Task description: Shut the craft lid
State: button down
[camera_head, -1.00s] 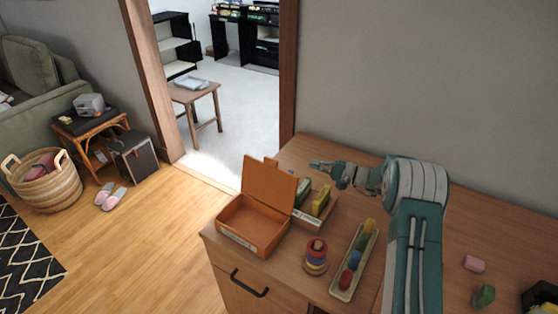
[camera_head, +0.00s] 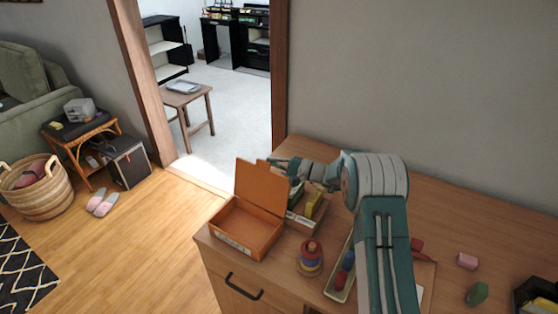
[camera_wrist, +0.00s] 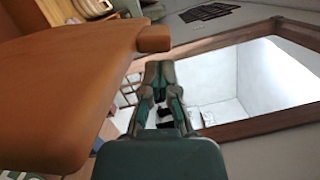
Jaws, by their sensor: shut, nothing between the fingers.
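The orange craft box (camera_head: 243,230) stands on the left end of the wooden cabinet top, open and empty inside as far as I see. Its lid (camera_head: 261,187) is raised, roughly upright, at the box's back side. In the wrist view the lid (camera_wrist: 75,75) fills the left side, close to the fingers. My gripper (camera_head: 276,162) is shut and empty, near the lid's upper right corner, apparently behind it. In the wrist view my gripper (camera_wrist: 160,68) points past the lid's edge. I cannot tell whether it touches the lid.
A tray with green and yellow items (camera_head: 312,205) stands right behind the box. A ring stacker (camera_head: 310,258) and a long tray of coloured pieces (camera_head: 342,277) are to its right. Pink (camera_head: 467,261) and green (camera_head: 477,293) blocks lie further right. A wall is behind.

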jog(key=shift+s+a+r, duration=0.15)
jog(key=shift+s+a, duration=0.05)
jog(key=shift+s, duration=0.1)
